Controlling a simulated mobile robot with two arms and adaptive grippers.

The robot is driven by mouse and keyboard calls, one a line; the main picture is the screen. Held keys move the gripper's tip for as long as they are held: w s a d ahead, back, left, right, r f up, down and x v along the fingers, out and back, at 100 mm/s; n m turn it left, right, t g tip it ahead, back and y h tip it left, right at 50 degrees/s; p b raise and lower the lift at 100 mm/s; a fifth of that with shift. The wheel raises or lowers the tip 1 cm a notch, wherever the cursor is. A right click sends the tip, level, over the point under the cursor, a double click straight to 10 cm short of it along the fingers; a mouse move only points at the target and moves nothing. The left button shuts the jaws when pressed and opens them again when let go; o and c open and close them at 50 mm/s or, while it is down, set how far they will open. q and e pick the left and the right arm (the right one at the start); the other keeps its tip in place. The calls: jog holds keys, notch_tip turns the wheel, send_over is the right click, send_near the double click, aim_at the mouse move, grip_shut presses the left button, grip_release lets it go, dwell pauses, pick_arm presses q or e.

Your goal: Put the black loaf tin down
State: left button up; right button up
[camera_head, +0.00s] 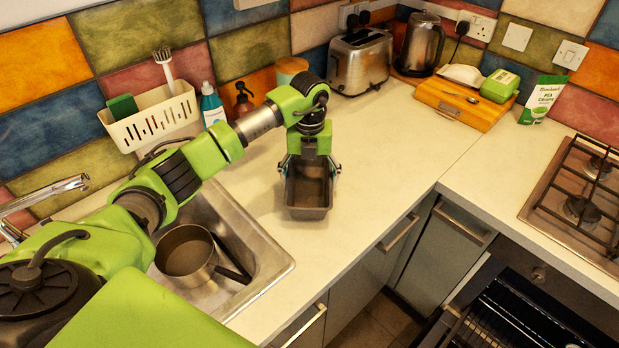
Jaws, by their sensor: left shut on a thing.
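The black loaf tin (308,191) is a dark, open rectangular tin in the middle of the head view, over the white counter to the right of the sink. My left gripper (309,167) reaches down over its far end, with a finger at each side, and is shut on it. The tin looks roughly upright, with its open top facing up. I cannot tell whether its base touches the counter. My right gripper is not in view.
The sink (283,262) with a saucepan (186,254) is left of the tin. A toaster (360,62), kettle (421,45) and wooden box (459,102) stand at the back. A gas hob (579,195) is at right. The counter (395,150) right of the tin is clear.

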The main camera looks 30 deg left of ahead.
pick_arm(q)
jog(key=shift+f, duration=0.35)
jog(key=shift+w+f, duration=0.1)
jog(key=shift+f, duration=0.1)
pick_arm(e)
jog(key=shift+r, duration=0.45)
pick_arm(q)
jog(key=shift+f, duration=0.1)
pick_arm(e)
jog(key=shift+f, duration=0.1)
pick_arm(q)
jog(key=o, duration=1.4)
jog(key=shift+f, duration=0.1)
jog(key=shift+c, duration=0.2)
